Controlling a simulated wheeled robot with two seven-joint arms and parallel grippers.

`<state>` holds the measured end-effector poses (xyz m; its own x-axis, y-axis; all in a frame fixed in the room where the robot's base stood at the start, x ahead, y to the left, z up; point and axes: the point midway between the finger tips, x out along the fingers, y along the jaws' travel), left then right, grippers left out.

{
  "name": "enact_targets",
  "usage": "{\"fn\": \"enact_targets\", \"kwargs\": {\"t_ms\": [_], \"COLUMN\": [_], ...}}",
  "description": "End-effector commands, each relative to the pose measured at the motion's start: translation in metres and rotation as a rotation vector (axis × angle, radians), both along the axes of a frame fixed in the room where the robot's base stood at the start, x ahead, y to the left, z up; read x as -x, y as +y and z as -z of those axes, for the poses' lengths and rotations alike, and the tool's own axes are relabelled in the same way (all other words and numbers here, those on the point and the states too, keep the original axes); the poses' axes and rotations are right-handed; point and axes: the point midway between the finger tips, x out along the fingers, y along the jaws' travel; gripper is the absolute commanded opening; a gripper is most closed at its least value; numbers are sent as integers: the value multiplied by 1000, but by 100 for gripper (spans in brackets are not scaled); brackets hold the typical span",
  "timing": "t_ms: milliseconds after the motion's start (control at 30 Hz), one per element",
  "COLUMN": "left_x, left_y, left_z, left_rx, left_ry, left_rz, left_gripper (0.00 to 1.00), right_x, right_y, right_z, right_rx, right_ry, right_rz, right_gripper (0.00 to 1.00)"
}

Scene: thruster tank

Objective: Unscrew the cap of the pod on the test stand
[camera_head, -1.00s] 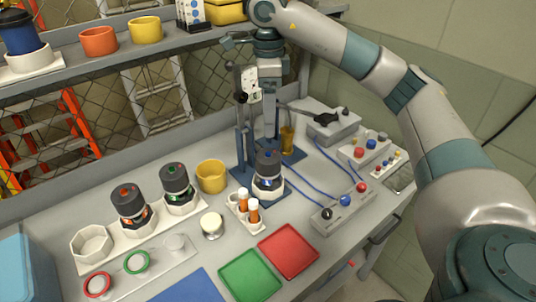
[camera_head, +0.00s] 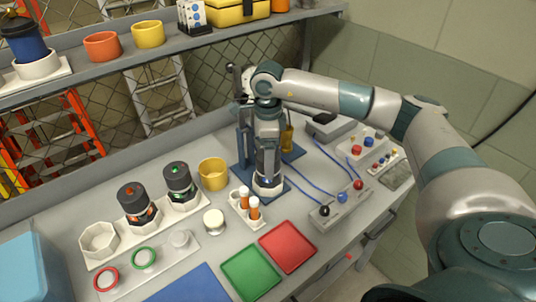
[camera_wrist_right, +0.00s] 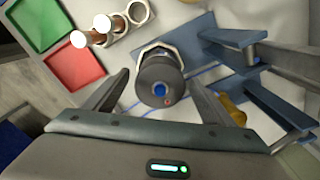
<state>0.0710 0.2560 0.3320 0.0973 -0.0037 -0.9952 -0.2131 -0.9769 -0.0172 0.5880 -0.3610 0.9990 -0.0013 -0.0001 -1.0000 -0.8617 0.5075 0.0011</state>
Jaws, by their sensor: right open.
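The pod (camera_head: 268,188) sits in a pale holder at the foot of the blue test stand (camera_head: 243,160). My right gripper (camera_head: 267,160) points down over it and hides most of it in the head view. In the right wrist view the pod's round dark cap (camera_wrist_right: 160,80) shows from above, with a blue disc and a small red mark on top. The open fingers of my right gripper (camera_wrist_right: 158,84) stand on either side of the cap with visible gaps. I cannot tell how far down they reach. My left gripper is not in view.
A yellow cup (camera_head: 213,174) and two other dark-capped pods (camera_head: 138,203) stand further left. Red (camera_head: 288,247) and green (camera_head: 251,272) trays lie in front. A button box (camera_head: 340,204) with blue cables is at right.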

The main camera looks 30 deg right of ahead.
Motion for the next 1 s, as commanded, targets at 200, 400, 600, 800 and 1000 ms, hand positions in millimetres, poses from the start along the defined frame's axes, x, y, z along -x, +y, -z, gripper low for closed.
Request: {"fn": "enact_targets", "kwargs": {"t_ms": [200, 400, 600, 800, 1000], "left_x": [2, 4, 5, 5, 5], "left_y": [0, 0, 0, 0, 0], "left_z": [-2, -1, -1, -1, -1], "left_rx": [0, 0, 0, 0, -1], "left_ry": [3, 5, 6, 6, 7], "left_rz": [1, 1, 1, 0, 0], "left_gripper": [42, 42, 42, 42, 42], "right_x": [0, 0, 0, 0, 0], "right_y": [0, 0, 0, 0, 0], "right_z": [6, 6, 6, 6, 6], "right_rx": [0, 0, 0, 0, 0], "right_ry": [-1, -1, -1, -1, -1], "right_rz": [0, 0, 0, 0, -1], "right_gripper": [77, 77, 33, 36, 36]}}
